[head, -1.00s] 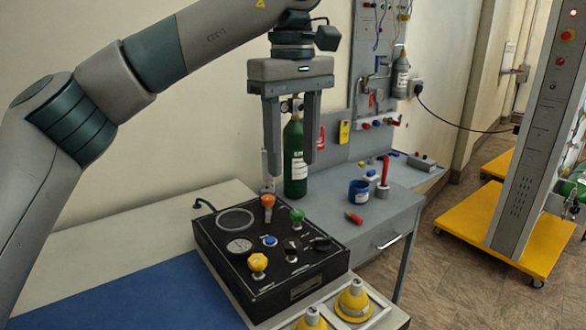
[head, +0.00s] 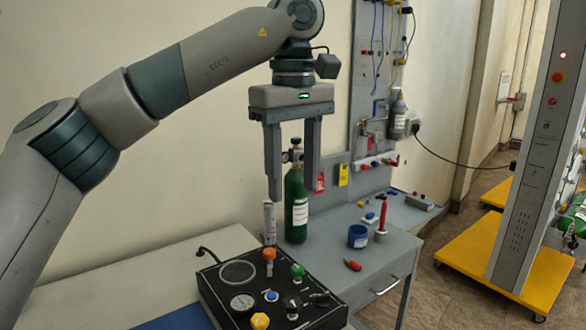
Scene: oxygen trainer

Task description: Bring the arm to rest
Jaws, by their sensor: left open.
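My left arm comes in from the left, and its gripper (head: 291,190) hangs pointing down with its two fingers apart. Nothing shows held between the fingers. It is above the back edge of the black trainer box (head: 216,288), and the right finger partly overlaps the green oxygen cylinder (head: 296,205) in the picture. The box carries an orange knob (head: 269,254), a green knob (head: 297,270), a yellow knob (head: 260,321) and a gauge (head: 242,302). My right gripper is not in view.
A grey table (head: 400,248) holds a blue cup (head: 358,236), a red-handled tool in a stand (head: 382,219) and small loose parts. A clear flowmeter tube (head: 269,222) stands behind the box. A grey column on a yellow base (head: 470,262) stands at right.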

